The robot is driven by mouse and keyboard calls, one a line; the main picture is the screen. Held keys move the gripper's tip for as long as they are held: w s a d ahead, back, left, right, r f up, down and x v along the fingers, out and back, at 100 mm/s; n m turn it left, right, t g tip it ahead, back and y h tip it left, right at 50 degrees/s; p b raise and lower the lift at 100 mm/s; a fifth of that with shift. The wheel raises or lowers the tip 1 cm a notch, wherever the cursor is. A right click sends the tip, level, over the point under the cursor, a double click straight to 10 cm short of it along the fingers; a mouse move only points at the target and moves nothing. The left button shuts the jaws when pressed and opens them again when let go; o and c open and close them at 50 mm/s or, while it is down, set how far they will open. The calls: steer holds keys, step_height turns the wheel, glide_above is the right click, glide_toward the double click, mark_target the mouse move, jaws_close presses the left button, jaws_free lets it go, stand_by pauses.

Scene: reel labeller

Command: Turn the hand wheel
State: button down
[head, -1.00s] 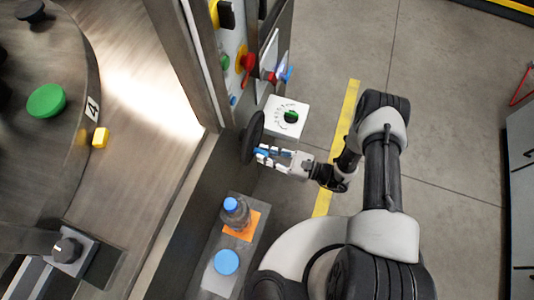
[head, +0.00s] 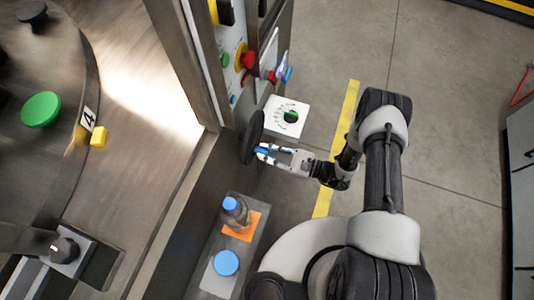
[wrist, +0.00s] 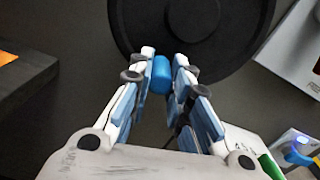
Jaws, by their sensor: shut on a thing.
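The hand wheel (head: 254,137) is a black disc on the side of the machine, seen nearly edge-on in the head view. In the wrist view its dark face (wrist: 215,45) fills the top middle, with a blue handle (wrist: 161,75) standing out near its lower rim. My gripper (wrist: 162,78) has its two fingers on either side of the blue handle and is shut on it. In the head view my gripper (head: 262,151) reaches the wheel from the right, and its fingers partly hide the handle.
A white box with a green knob (head: 291,116) sits just beyond the wheel. A shelf (head: 215,283) below holds a bottle (head: 236,209) on an orange pad and a blue round cap (head: 226,262). A panel with a red button (head: 248,60) stands above.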

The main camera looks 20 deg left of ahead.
steer(key=shift+w+d+f+n, duration=0.1)
steer(key=shift+w+n, duration=0.2)
steer(key=shift+w, duration=0.25)
steer(key=c, duration=1.5)
jaws_free()
steer(key=shift+s, duration=0.1)
steer(key=shift+o, duration=0.2)
steer(key=s+d, duration=0.1)
steer(key=d, duration=1.1)
